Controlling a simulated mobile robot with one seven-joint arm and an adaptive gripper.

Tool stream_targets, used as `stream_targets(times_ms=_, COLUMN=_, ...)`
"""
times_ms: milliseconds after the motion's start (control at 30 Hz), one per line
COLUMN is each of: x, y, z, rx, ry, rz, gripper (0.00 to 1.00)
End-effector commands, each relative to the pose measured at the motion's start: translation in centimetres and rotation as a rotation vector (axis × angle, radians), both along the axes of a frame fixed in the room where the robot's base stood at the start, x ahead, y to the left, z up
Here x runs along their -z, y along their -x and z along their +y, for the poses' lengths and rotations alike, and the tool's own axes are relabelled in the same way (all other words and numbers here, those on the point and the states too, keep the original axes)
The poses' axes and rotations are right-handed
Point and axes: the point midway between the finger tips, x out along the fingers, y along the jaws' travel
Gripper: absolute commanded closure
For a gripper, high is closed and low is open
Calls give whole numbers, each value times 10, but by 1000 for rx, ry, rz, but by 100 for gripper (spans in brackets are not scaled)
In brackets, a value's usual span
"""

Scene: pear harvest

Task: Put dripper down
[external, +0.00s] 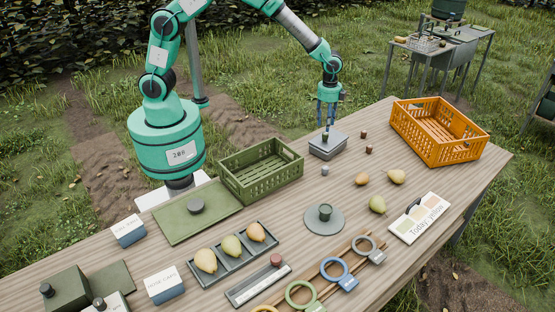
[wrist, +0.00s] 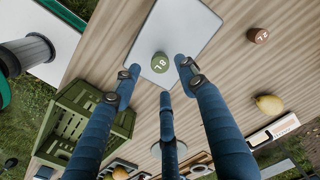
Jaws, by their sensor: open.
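A small green dripper (wrist: 160,62) with a white mark like "8L" on its top stands on a light grey plate (wrist: 190,22). In the external view the dripper (external: 325,135) sits upright on the grey box-like stand (external: 328,149) near the back edge of the table. My gripper (external: 328,122) points down just above it. In the wrist view the blue fingers of my gripper (wrist: 160,78) are spread around the dripper, with gaps between them and it. The gripper holds nothing.
Brown drippers (external: 368,149) and a grey one (external: 324,171) stand close by on the table. A green crate (external: 262,175) is to the left, an orange crate (external: 440,133) to the right. Loose pears (external: 377,204) lie in front. A round grey disc (external: 310,222) holds a dark green piece.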

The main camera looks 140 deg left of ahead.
Motion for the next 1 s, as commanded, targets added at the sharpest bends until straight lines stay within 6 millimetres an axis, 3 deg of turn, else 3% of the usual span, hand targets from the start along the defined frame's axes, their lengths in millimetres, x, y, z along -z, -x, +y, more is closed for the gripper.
stream_targets(times_ms=100, x=-23, y=0, z=0, rx=0, ry=-2, rz=-1, gripper=58)
stream_targets(times_ms=400, x=-54, y=0, z=-1, rx=0, ry=-1, rz=0, gripper=58)
stream_targets(times_ms=1000, x=-58, y=0, z=-1, rx=0, ry=0, rz=0, gripper=58)
